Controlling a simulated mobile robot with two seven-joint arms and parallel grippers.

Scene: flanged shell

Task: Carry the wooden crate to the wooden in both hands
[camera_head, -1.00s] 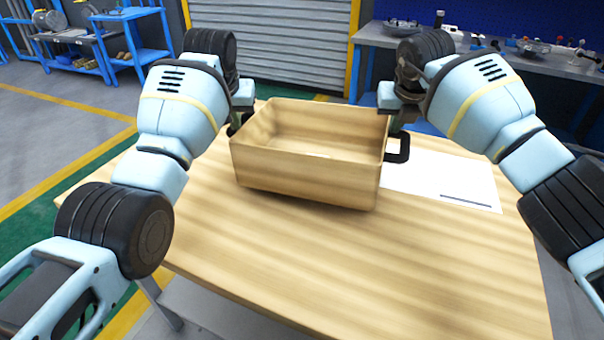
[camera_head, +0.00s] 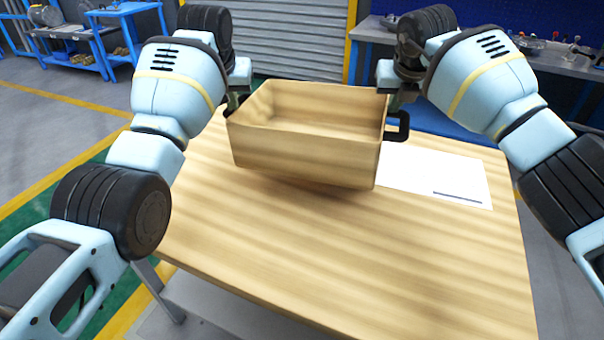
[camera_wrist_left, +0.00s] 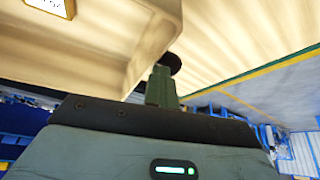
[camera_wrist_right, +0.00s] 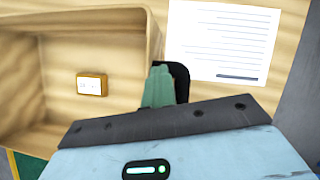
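A small label block (camera_wrist_right: 92,85) shows inside the crate in the right wrist view. The exact finger contact is partly hidden.
A white printed sheet (camera_head: 440,178) lies on the table right of the crate. The table's front is clear. A workbench with tools (camera_head: 545,50) stands at back right, blue shelving (camera_head: 130,25) at back left, and a roller shutter (camera_head: 285,40) behind.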

